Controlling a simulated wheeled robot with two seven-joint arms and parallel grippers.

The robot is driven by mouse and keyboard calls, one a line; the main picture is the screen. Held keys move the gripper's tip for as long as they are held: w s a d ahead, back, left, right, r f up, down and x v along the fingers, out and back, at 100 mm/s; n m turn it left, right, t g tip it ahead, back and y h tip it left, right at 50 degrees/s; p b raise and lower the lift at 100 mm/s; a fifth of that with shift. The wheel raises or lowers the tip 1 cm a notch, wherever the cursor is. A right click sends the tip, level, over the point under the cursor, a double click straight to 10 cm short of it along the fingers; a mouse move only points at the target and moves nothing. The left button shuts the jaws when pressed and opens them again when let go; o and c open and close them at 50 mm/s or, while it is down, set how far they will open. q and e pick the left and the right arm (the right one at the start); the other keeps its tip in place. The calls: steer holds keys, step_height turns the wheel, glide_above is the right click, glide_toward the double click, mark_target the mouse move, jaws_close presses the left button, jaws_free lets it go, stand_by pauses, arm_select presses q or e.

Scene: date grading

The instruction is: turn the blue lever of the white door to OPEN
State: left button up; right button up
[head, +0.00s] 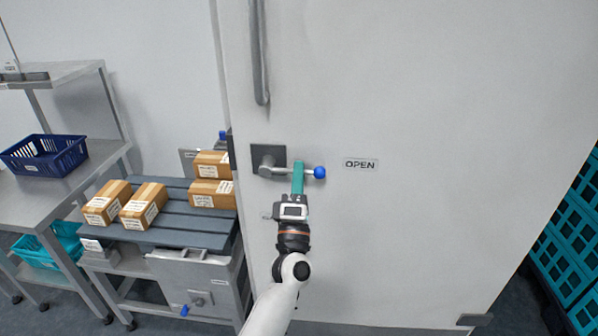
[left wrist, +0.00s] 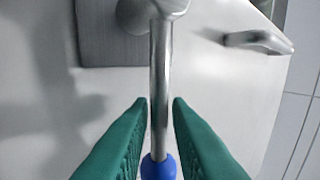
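The white door (head: 420,240) fills the middle and right of the head view. Its lever (head: 292,170) is a metal bar with a blue knob (head: 319,172), running from a hub on a grey plate to the right, nearly level, dipping slightly. The knob end points toward the OPEN label (head: 360,164). My left gripper (head: 298,172) is at the lever, just short of the knob. In the left wrist view, its green fingers (left wrist: 161,104) stand either side of the bar (left wrist: 160,75), with narrow gaps showing; the blue knob (left wrist: 158,168) is between them. My right gripper is out of view.
A vertical grey handle (head: 259,50) is on the door above the lever. Left of the door stands a slatted bench (head: 175,232) with several cardboard boxes, and a steel table with a blue basket (head: 43,155). Teal crates (head: 570,245) are stacked at the right.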

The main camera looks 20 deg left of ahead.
arm_select(q)
steer(key=b+v, duration=0.2)
steer(key=v, duration=0.8)
steer(key=shift+s, duration=0.35)
steer(key=shift+f, duration=0.15)
steer(key=w+d+f+m+g+h, duration=0.25)
steer(key=f+m+h, duration=0.35)
steer(key=f, duration=0.6)
steer(key=s+d+f+m+g+h+p, duration=0.1)
steer(key=s+f+m+g, duration=0.25)
steer(key=f, duration=0.65)
steer(key=s+d+f+m+g+h, duration=0.1)
steer(key=s+f+m+g, duration=0.2)
steer(key=f, duration=0.7)
steer(key=s+d+f+m+g+h+p, duration=0.15)
steer(key=s+f+m, duration=0.25)
steer(key=f, duration=0.6)
steer(key=s+a+f+m+g, duration=0.4)
steer(key=s+f+g, duration=0.2)
steer(key=s+f, duration=0.7)
steer(key=s+a+f+m+g+y, duration=0.1)
steer(key=s+a+f+m+g, duration=0.1)
steer(key=s, duration=0.9)
steer(key=s+a+f+m+g+y, duration=0.1)
steer(key=s+a+f+g, duration=0.3)
steer(key=s, duration=0.7)
steer(key=shift+f+m, duration=0.3)
steer(key=shift+m, duration=0.05)
